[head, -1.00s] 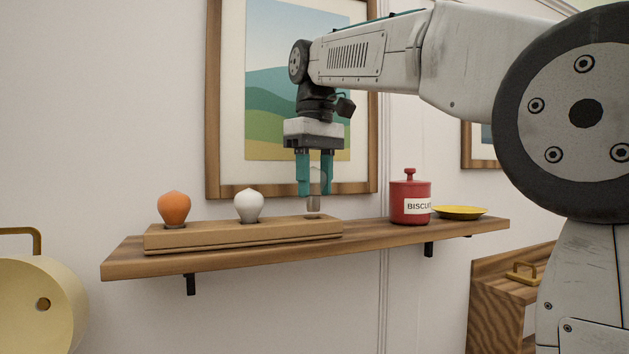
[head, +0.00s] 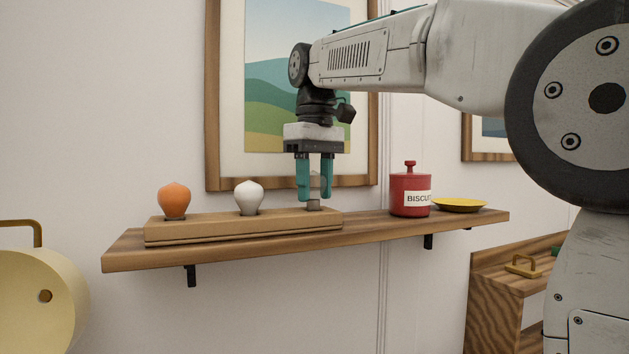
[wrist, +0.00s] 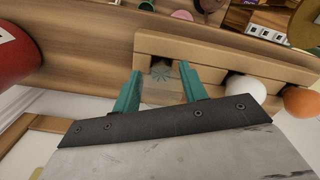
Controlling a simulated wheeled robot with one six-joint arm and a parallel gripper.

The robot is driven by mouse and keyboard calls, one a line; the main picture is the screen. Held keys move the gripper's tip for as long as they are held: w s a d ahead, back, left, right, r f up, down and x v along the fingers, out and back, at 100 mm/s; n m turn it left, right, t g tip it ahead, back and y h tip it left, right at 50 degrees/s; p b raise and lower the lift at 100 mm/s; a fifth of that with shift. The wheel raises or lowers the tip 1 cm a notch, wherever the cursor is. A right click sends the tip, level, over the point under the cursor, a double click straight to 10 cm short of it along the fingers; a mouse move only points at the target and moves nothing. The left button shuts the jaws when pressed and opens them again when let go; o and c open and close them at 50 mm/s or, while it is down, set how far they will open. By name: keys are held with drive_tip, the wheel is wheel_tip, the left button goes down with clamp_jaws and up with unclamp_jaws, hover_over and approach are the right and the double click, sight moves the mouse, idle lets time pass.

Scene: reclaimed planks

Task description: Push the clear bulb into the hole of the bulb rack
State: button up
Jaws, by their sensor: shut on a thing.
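The clear bulb (head: 314,205) is see-through with a greyish base. My gripper (head: 315,198) points down and is shut on it, one teal finger on each side, above the right end of the wooden bulb rack (head: 240,230). The bulb's base is at the rack's top; I cannot tell whether it has entered the hole. In the wrist view, the clear bulb (wrist: 162,84) shows faintly between the fingers (wrist: 158,92), with a dark hole (wrist: 161,68) just beyond it. A white bulb (head: 249,198) and an orange bulb (head: 173,201) stand upright in the rack.
The rack stands on a wooden wall shelf (head: 375,230). A red biscuit tin (head: 410,194) and a yellow plate (head: 459,205) stand to the right, with free shelf between rack and tin. A framed picture (head: 213,100) hangs behind my gripper.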

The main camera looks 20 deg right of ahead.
drive_tip(key=shift+f, duration=0.65)
drive_tip(key=o, duration=1)
drive_tip(key=shift+o, duration=0.2)
wheel_tip(320, 180, up, 8)
drive_tip(key=shift+f, duration=0.1)
drive_tip(key=s+d+f+m, duration=0.1)
drive_tip(key=s+f+m, duration=0.1)
drive_tip(key=s+f, duration=1.1)
drive_tip(key=s+d+f+m+t, duration=0.1)
drive_tip(key=s+f+m, duration=0.1)
drive_tip(key=s+f, duration=1.1)
wheel_tip(320, 180, down, 8)
drive_tip(key=shift+s+d+f+m, duration=0.25)
drive_tip(key=shift+s+d+m, duration=0.05)
drive_tip(key=shift+d+m, duration=0.1)
